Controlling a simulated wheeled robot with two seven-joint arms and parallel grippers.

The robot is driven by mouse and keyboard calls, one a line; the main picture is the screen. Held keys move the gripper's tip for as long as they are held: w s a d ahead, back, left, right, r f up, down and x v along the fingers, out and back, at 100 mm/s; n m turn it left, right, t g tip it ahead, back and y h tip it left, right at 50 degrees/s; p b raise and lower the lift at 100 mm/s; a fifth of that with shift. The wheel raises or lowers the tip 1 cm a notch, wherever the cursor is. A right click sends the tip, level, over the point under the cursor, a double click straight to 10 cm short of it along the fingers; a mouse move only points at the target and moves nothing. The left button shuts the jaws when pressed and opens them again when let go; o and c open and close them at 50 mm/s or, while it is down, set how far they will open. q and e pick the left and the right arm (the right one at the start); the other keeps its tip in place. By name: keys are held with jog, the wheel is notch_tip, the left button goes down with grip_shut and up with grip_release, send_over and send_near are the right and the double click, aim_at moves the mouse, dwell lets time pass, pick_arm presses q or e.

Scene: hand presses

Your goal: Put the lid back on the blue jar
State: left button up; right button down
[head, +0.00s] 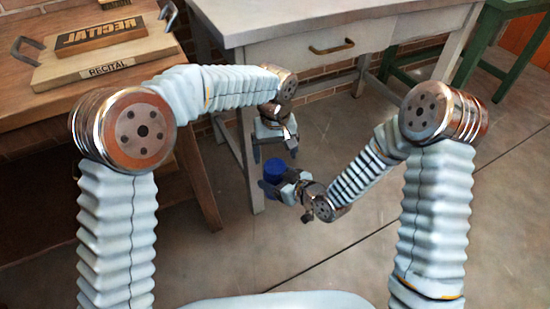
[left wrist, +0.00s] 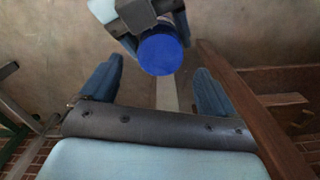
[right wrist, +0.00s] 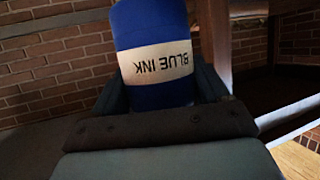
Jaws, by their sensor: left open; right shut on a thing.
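The blue jar (head: 275,172) is in the air in front of the white table, held by my right gripper (head: 283,181). In the right wrist view the jar (right wrist: 155,65) is between the fingers, with a white band reading "BLUE INK" upside down. My left gripper (head: 274,152) is open and empty, just above the jar and pointing down. In the left wrist view the jar's round blue end (left wrist: 161,52) faces the left gripper, beyond its open fingers and apart from them. I see no separate lid, and cannot tell whether that blue end is one.
A white table (head: 310,20) with a drawer stands behind the grippers. A wooden bench (head: 30,100) at the left carries a handled board (head: 85,65) marked "RECITAL". The floor below the jar is clear.

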aim_at(275, 166)
pick_arm(q)
jog(key=shift+r, duration=0.2)
jog(key=shift+c, duration=0.3)
notch_tip(275, 166, up, 3)
jog(key=n, duration=0.3)
jog(key=shift+r, duration=0.2)
jog(key=shift+f, duration=4.05)
jog(key=c, duration=1.1)
jog(key=m, duration=0.3)
